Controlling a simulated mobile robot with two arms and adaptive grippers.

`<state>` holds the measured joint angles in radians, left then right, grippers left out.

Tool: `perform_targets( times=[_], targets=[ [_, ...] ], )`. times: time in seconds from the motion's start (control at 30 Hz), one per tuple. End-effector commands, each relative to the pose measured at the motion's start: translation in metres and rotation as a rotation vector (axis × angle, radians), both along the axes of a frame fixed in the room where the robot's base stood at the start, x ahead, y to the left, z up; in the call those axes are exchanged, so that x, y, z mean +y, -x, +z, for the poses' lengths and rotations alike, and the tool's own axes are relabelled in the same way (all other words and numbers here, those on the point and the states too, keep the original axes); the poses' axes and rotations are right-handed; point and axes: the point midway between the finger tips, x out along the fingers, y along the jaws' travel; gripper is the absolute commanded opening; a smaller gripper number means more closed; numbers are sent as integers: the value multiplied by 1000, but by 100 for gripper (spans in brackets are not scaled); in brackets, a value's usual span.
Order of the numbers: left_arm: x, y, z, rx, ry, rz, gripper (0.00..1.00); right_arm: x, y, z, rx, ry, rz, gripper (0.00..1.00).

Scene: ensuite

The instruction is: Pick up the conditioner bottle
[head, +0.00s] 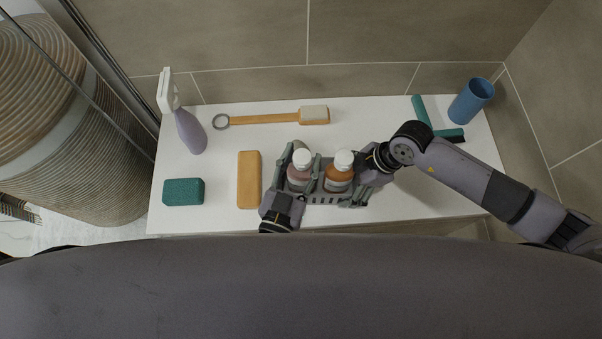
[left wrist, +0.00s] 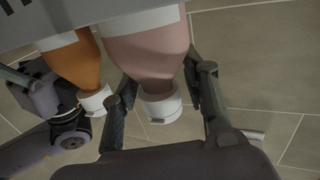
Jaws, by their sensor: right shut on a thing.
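Two bottles with white caps stand upright in a grey caddy (head: 322,200): a pink bottle (head: 299,178) on the left and an orange bottle (head: 339,178) on the right. No label is readable, so I cannot tell which is the conditioner. My left gripper (head: 292,160) is open, with its fingers on both sides of the pink bottle (left wrist: 150,50) in the left wrist view. My right gripper (head: 366,178) is shut at the caddy's right end, beside the orange bottle (left wrist: 80,62). Its fingertips are partly hidden, but it seems to grip the caddy.
On the white top (head: 225,220) lie an orange block (head: 249,180), a teal sponge (head: 183,192) and a long-handled brush (head: 270,118). A blue cup (head: 471,100) and a teal squeegee (head: 422,110) are at right, near my right arm.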

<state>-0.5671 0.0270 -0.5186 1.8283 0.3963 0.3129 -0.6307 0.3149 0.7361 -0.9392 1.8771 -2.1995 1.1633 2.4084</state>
Motion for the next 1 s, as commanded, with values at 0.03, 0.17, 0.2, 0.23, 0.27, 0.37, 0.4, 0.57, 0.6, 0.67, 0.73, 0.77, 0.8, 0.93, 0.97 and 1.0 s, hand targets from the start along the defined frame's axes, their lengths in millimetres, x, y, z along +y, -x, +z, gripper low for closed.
perform_targets(
  times=[0.03,0.17,0.2,0.23,0.27,0.37,0.4,0.57,0.6,0.67,0.73,0.77,0.8,0.93,0.97,1.0],
  targets=[
    [0,0,-1,2,0,-2,35,0,4,-4,10,4,3,48],
    [-1,1,-2,2,0,-2,26,0,4,-4,10,4,3,48],
    [-1,1,-2,3,0,-2,23,0,4,-4,10,4,3,48],
    [-1,1,-2,3,0,-2,21,0,4,-4,10,4,3,48],
    [-1,1,-2,3,0,-2,19,0,4,-4,10,4,3,48],
    [-1,1,-2,3,0,-2,13,-1,4,-4,10,4,3,48],
    [-1,1,-2,4,0,-2,10,0,4,-4,10,4,3,48],
    [-1,1,-2,5,0,-3,0,-1,4,-4,10,4,3,48],
    [-1,1,-3,5,0,-3,0,-1,4,-4,10,5,3,48],
    [-1,1,-3,6,0,-3,0,-1,4,-4,10,5,3,48],
    [-1,1,-3,7,1,-3,0,-1,4,-4,10,5,3,48],
    [-1,1,-3,7,1,-3,0,-1,4,-4,10,5,3,48],
    [-1,1,-3,8,1,-3,0,-1,4,-4,10,5,3,48],
    [-1,1,-4,9,1,-4,0,-1,4,-4,9,5,4,48],
    [-1,1,-2,5,3,-3,0,-1,4,-4,9,5,4,48],
    [-1,1,-2,5,3,-3,0,-1,4,-4,9,5,4,48]
  ],
)
